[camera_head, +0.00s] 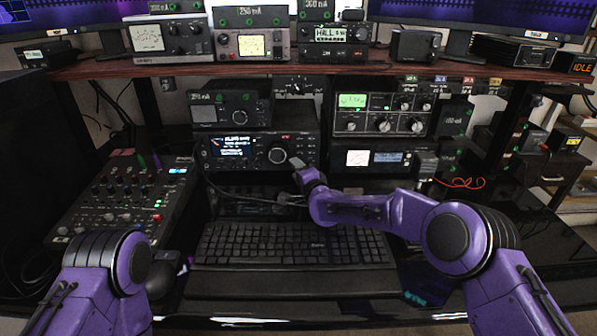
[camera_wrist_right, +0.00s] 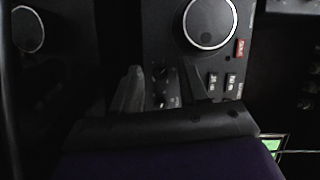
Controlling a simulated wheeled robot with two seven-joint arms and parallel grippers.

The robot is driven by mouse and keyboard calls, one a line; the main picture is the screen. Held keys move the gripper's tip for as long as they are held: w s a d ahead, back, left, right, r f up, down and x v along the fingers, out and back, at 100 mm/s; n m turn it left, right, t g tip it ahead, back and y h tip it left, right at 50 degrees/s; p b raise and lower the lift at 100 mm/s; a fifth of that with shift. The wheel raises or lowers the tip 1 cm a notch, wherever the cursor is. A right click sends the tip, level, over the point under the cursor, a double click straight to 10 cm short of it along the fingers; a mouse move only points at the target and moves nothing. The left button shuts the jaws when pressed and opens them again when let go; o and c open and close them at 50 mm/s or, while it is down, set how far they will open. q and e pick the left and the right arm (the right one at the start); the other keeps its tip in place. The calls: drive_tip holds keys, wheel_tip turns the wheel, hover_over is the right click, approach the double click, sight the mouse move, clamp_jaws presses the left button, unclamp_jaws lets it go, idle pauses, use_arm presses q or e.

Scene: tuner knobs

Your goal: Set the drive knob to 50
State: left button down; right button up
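A black radio (camera_head: 262,150) with a blue screen stands under the shelf, above the keyboard. Its large round dial (camera_head: 277,155) is right of the screen; a large white-ringed dial (camera_wrist_right: 210,22) shows at the top of the right wrist view. My right gripper (camera_head: 297,165) is at the lower right front of this radio. In the wrist view its two fingers (camera_wrist_right: 163,85) stand apart, with small dark knobs (camera_wrist_right: 160,73) on the panel between them. I cannot read their labels or tell which is the drive knob, and contact is unclear. My left gripper is not in view.
A keyboard (camera_head: 290,246) lies below my right forearm. A mixer (camera_head: 122,198) is on the left. A tuner with several knobs (camera_head: 383,113) stands right of the radio. The wooden shelf (camera_head: 200,69) overhangs the gear.

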drive_tip(key=shift+d, duration=0.1)
drive_tip(key=shift+r, duration=0.4)
wheel_tip(320, 180, up, 3)
drive_tip(key=shift+s+r, duration=0.15)
drive_tip(key=s+r, duration=0.9)
drive_tip(key=s, duration=0.4)
drive_tip(key=shift+s, duration=0.35)
drive_tip(key=shift+f, duration=0.1)
